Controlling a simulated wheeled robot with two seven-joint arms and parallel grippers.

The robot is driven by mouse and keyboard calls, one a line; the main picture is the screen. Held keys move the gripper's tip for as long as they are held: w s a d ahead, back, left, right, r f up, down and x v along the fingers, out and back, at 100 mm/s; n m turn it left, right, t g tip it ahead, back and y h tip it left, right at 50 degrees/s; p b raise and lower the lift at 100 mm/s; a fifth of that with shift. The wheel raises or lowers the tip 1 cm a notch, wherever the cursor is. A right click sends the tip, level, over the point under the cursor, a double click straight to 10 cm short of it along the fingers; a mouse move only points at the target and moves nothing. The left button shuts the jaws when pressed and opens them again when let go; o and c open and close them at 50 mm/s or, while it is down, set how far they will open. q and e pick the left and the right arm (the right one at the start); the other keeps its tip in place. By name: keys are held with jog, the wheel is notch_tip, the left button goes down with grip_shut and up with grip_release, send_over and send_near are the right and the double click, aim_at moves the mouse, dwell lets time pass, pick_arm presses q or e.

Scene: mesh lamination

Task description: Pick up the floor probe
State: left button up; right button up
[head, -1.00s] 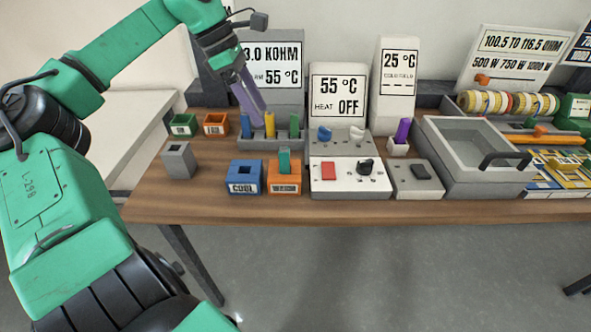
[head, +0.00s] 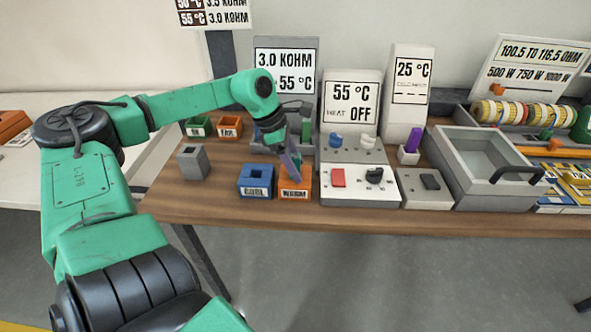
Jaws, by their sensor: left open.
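The orange block marked WARM (head: 295,191) stands near the table's front edge. The earlier picture shows a short teal stick upright in it, probably the floor probe. No label on the stick can be read. My left gripper (head: 291,172) points down right over the orange block, its jaws open. Its fingers cover the place of the stick, so I cannot tell whether they touch it. My right gripper is out of view.
A blue block marked COOL (head: 256,181) stands close left of the orange one. A white switch panel (head: 352,192) is close on the right. A green rack stick (head: 306,130) stands behind the gripper. A grey block (head: 193,162) is further left.

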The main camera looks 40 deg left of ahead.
pick_arm(q)
grip_shut()
